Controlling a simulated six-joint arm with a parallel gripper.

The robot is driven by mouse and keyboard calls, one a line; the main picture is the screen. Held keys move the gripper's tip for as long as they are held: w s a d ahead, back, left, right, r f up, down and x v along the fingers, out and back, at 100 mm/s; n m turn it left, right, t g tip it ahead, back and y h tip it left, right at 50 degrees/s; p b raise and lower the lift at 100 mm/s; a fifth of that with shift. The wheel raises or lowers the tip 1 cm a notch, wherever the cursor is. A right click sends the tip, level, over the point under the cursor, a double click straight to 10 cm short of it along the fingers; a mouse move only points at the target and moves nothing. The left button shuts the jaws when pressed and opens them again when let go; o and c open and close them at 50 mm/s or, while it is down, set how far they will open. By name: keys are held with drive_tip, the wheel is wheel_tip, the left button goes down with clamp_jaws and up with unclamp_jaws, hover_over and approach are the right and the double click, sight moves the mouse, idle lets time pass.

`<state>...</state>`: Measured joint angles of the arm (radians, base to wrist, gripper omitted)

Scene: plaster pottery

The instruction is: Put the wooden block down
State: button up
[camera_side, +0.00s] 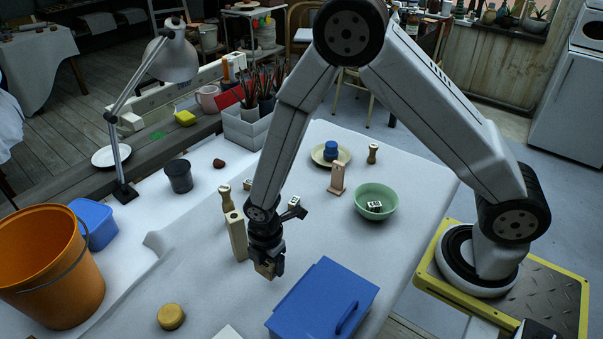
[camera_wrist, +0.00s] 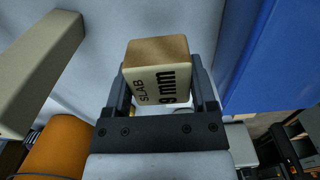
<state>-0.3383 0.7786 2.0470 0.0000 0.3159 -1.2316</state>
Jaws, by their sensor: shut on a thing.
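The wooden block (camera_wrist: 156,48) has a tan top and a pale side marked "SLAB 9 mm" in the wrist view. My gripper (camera_side: 267,264) is shut on it, with one finger on each side. In the side view the block (camera_side: 265,271) shows low between the fingers, over the white-covered table (camera_side: 225,290). I cannot tell whether its underside touches the cloth.
A blue lidded box (camera_side: 315,300) stands close to the right of my gripper. A tall pale wooden post (camera_side: 236,237) stands close to the left. A green bowl (camera_side: 386,193) holds a small block. A yellow round object (camera_side: 171,316) lies front left. Cloth between is clear.

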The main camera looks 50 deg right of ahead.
sight(272, 286)
drive_tip(key=shift+f, duration=1.65)
drive_tip(key=shift+f, duration=1.75)
drive_tip(key=shift+f, duration=0.15)
drive_tip(key=o, duration=1.2)
drive_tip(key=shift+c, duration=0.2)
drive_tip(key=shift+r, duration=6.15)
